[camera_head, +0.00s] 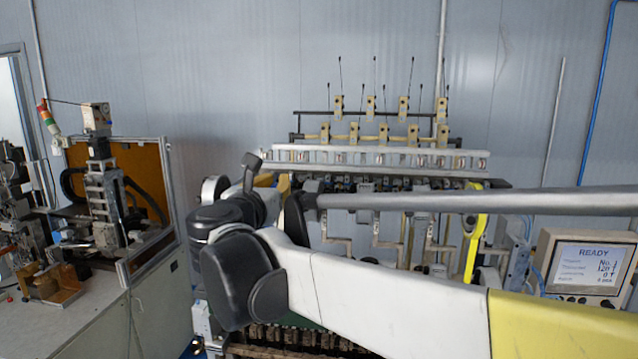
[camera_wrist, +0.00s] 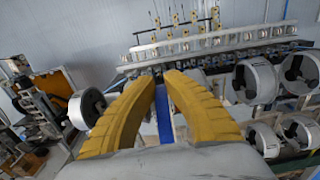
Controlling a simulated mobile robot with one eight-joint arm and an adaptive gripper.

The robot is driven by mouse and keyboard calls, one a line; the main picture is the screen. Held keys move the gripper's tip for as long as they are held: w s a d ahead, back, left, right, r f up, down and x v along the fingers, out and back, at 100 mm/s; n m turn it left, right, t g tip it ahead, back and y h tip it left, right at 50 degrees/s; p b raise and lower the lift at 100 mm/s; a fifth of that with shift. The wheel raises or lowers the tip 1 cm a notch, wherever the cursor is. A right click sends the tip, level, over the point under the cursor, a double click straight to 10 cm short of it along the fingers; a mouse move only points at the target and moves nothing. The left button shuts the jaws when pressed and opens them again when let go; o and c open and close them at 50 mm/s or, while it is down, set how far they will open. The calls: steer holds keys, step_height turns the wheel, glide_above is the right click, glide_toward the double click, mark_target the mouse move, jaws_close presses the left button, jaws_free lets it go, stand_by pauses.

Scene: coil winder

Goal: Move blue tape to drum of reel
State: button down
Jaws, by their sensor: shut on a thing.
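My gripper (camera_wrist: 162,78) shows in the wrist view as two ridged yellow fingers, their tips close together. A narrow blue strip, the blue tape (camera_wrist: 164,118), lies between the fingers, and my gripper is shut on it. The fingers hide much of the tape. White reels with dark hubs stand around the gripper: one reel (camera_wrist: 87,108) is to the left, and an upper reel (camera_wrist: 255,81) and a lower reel (camera_wrist: 264,140) are to the right. I cannot tell which reel's drum the task means.
The coil winder (camera_head: 390,157) stands against the wall, with a rail and several upright wire guides. An orange-backed machine (camera_head: 148,180) stands on a bench at the left. A control screen (camera_head: 588,267) reading READY is at the right.

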stand_by(0.4)
steer(key=w, duration=0.8)
steer(key=shift+d, duration=0.35)
stand_by(0.5)
steer(key=shift+d, duration=0.15)
stand_by(0.5)
steer(key=shift+s+d+b, duration=0.2)
steer(key=shift+d+b, duration=0.1)
steer(key=shift+d, duration=2.05)
steer(key=c, duration=1.7)
jaws_free()
